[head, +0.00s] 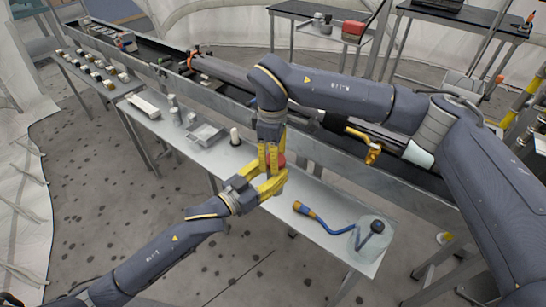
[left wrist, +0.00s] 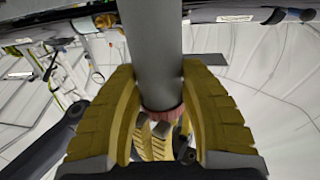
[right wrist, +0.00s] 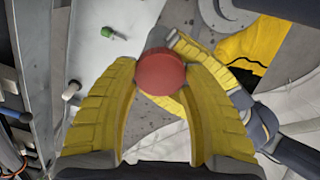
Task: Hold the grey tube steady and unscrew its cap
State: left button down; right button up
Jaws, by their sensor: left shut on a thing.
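The grey tube (left wrist: 152,50) stands between the fingers of my left gripper (left wrist: 158,85) in the left wrist view, and they are shut on it. The red cap (right wrist: 160,73) sits at the tube's end. It lies between the fingertips of my right gripper (right wrist: 161,66) in the right wrist view; I cannot tell whether both fingers press on it. In the head view, my right gripper (head: 272,158) comes down from above and my left gripper (head: 264,184) comes from the lower left. They meet over the table, with a bit of the red cap (head: 281,160) showing. The tube is mostly hidden there.
The long metal table (head: 305,180) holds a grey tray (head: 206,133), a white upright cylinder (head: 235,137) and a blue hose-like tool (head: 322,220). A dark trough with a metal wall runs behind it. Open floor lies in front of the table.

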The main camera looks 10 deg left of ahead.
jog(key=c, duration=0.7)
jog(key=n, duration=0.5)
jog(key=shift+s, duration=0.15)
jog(key=n, duration=0.7)
jog(key=shift+s+d, duration=0.15)
jog(key=n, duration=0.6)
jog(key=shift+s+d+n, duration=0.1)
jog(key=shift+d+n, duration=0.1)
jog(key=shift+n, duration=0.2)
jog(key=n, duration=0.8)
jog(key=shift+d, duration=0.2)
jog(key=n, duration=0.7)
jog(key=shift+w+d+n, duration=0.1)
jog(key=shift+w+n, duration=0.1)
jog(key=shift+n, duration=0.1)
jog(key=n, duration=0.4)
jog(key=shift+w, duration=0.15)
jog(key=n, duration=0.3)
jog(key=shift+w+r+n, duration=0.1)
jog(key=shift+n, duration=0.2)
jog(key=n, duration=0.5)
jog(key=shift+w+n, duration=0.15)
jog(key=shift+n, duration=0.25)
jog(key=n, duration=0.6)
jog(key=shift+w+a, duration=0.1)
jog(key=shift+a, duration=0.1)
